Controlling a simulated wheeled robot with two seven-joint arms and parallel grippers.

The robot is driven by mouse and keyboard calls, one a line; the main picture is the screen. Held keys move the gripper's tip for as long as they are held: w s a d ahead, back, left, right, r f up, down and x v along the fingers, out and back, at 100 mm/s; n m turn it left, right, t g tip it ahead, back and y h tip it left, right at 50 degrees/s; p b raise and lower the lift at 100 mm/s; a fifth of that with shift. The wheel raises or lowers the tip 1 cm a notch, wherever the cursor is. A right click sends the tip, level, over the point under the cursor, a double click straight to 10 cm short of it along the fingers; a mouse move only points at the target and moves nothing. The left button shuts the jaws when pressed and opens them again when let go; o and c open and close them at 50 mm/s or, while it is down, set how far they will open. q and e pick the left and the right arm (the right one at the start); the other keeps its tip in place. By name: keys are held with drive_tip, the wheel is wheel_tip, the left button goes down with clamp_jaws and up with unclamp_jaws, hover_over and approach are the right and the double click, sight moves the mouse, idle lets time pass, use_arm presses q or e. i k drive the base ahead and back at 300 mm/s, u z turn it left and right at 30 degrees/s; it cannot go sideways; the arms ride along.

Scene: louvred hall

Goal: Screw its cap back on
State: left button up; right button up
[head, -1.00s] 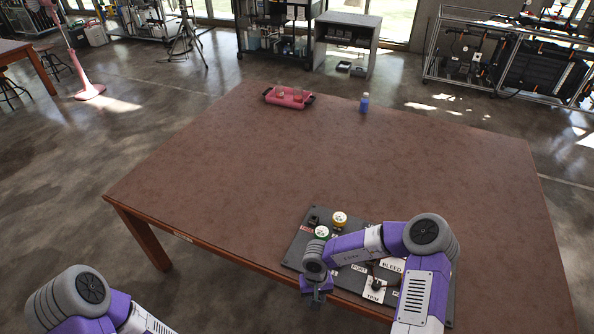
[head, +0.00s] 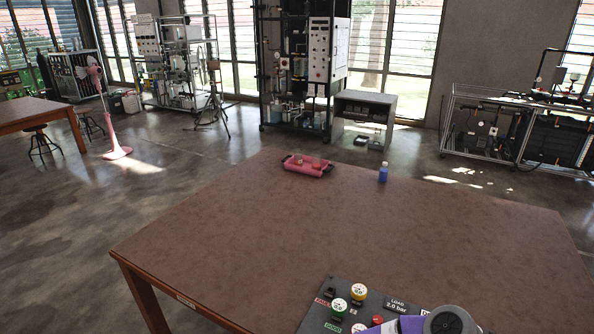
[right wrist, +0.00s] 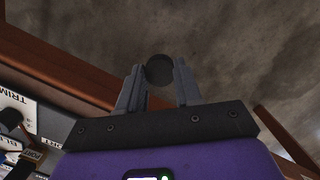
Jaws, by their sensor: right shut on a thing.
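A small blue bottle (head: 383,174) stands upright near the far edge of the table (head: 240,225), right of a pink tray. It is too small to tell how its top looks. In the right wrist view my right gripper (right wrist: 159,72) is shut on a dark round piece (right wrist: 159,68), which looks like a cap. It holds the piece out past the table's edge, with the floor behind it. The head view shows only part of my right arm, at the bottom right. My left gripper is not in view.
A pink tray (head: 309,168) with dark handles and small items in it sits at the table's far side. A dark control panel (head: 345,290) with coloured knobs and labels lies at the near edge. The tabletop between them is clear.

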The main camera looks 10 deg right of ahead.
sight(298, 156)
drive_tip(key=u, duration=1.45)
drive_tip(key=i, duration=5.85)
drive_tip(key=z, duration=2.35)
